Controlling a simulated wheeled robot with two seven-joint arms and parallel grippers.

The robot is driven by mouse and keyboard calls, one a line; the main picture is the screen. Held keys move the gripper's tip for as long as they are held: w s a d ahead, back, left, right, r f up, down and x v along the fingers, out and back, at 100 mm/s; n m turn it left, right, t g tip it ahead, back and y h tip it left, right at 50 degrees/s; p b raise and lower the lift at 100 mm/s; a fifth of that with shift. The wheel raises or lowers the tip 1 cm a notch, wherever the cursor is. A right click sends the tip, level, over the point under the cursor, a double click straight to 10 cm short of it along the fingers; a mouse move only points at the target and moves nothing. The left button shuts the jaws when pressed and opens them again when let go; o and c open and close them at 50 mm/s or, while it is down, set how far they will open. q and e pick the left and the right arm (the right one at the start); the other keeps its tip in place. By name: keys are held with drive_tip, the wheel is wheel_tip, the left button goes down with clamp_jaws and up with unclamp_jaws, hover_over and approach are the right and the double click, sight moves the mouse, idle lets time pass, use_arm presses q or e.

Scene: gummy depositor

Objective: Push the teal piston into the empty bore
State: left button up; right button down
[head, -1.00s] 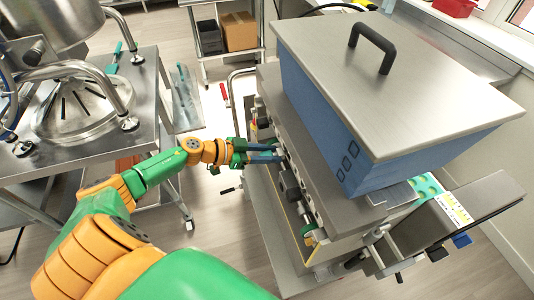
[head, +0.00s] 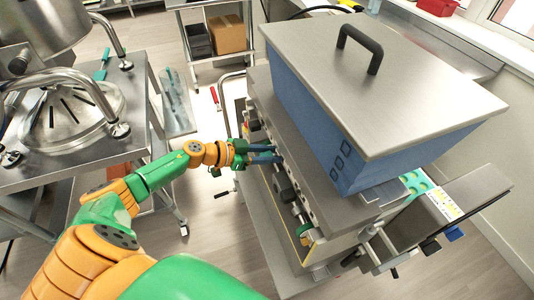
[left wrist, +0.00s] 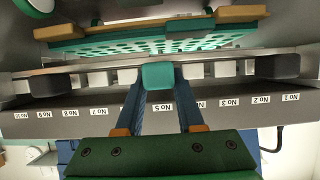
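The teal piston (left wrist: 158,77) shows in the left wrist view as a teal block in a row of whitish ones, above the label No 5, which appears upside down. My left gripper (left wrist: 159,92) has its two blue fingers on either side of it, with no clear gap at the tips, and looks shut on it. In the head view my left gripper (head: 268,154) reaches the left side of the depositor (head: 318,205), and the piston cannot be made out there. The empty bore is not visible in either view. My right gripper is not in view.
Dark blocks (left wrist: 50,84) flank the piston row. A teal perforated plate (left wrist: 150,46) lies beyond it. The blue hopper with a steel lid (head: 385,75) sits on the depositor. A steel table with a kettle (head: 80,110) stands left. Floor between is mostly open.

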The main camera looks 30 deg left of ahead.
use_arm(q)
drive_tip(key=o, duration=0.5)
drive_tip(key=shift+r, duration=0.1)
drive_tip(key=shift+a, duration=0.15)
drive_tip(key=v, duration=0.6)
drive_tip(key=shift+s+a+r+b, duration=0.15)
drive_tip(key=shift+s+r+b, duration=0.05)
drive_tip(key=shift+s+b, duration=0.15)
